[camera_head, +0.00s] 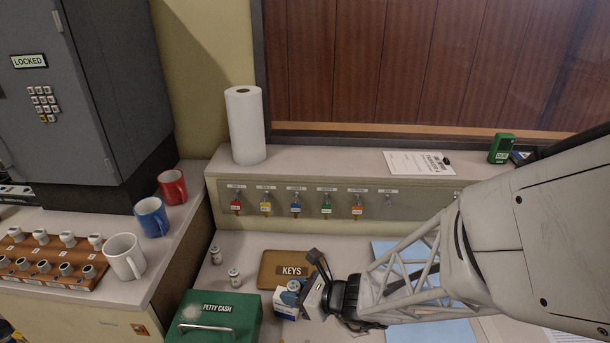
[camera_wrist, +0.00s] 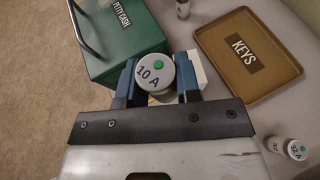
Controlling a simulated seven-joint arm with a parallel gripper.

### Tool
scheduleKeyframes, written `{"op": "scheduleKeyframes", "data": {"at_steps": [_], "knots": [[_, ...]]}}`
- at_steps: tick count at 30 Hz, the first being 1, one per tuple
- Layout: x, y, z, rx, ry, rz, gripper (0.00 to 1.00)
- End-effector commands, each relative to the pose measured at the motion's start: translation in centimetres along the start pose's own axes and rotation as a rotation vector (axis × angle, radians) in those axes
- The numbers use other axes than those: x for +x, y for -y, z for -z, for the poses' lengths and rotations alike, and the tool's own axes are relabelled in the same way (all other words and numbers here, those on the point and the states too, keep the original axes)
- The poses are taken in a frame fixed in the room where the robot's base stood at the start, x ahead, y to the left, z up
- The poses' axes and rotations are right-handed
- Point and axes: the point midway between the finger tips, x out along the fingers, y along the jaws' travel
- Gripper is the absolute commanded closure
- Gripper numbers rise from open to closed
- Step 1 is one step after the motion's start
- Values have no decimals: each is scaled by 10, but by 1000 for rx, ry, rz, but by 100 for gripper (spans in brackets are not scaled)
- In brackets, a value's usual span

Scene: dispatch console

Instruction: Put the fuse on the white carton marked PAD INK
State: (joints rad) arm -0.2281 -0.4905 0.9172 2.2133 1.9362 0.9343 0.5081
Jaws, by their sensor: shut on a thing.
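My gripper (camera_wrist: 157,76) is shut on a white cylindrical fuse (camera_wrist: 153,73), whose top reads "10 A" and has a green dot. The fuse is upright between the two blue fingers. In the head view, my gripper (camera_head: 303,291) is right of the green cash box and in front of the KEYS tray, with the fuse (camera_head: 293,286) partly hidden by it. A white carton with blue marking (camera_head: 284,305) is just below the fuse; its edge shows beside the fingers in the wrist view (camera_wrist: 200,70). I cannot read its label, nor tell whether the fuse touches it.
The green PETTY CASH box (camera_head: 215,323) stands close on the left. The brown KEYS tray (camera_head: 270,275) is behind. Two fuses (camera_head: 215,255) (camera_head: 234,277) stand left of the tray. More fuses, one marked "32 A" (camera_wrist: 298,150), are at right in the wrist view.

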Motion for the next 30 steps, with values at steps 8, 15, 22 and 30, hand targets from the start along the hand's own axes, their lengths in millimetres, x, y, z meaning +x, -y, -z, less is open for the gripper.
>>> {"op": "scheduleKeyframes", "data": {"at_steps": [8,15,22,30], "knots": [[32,27,-8,0,0,-1,94],[42,35,-12,-1,1,0,94],[42,35,-12,-1,0,0,94],[47,35,2,1,-1,-2,94]]}}
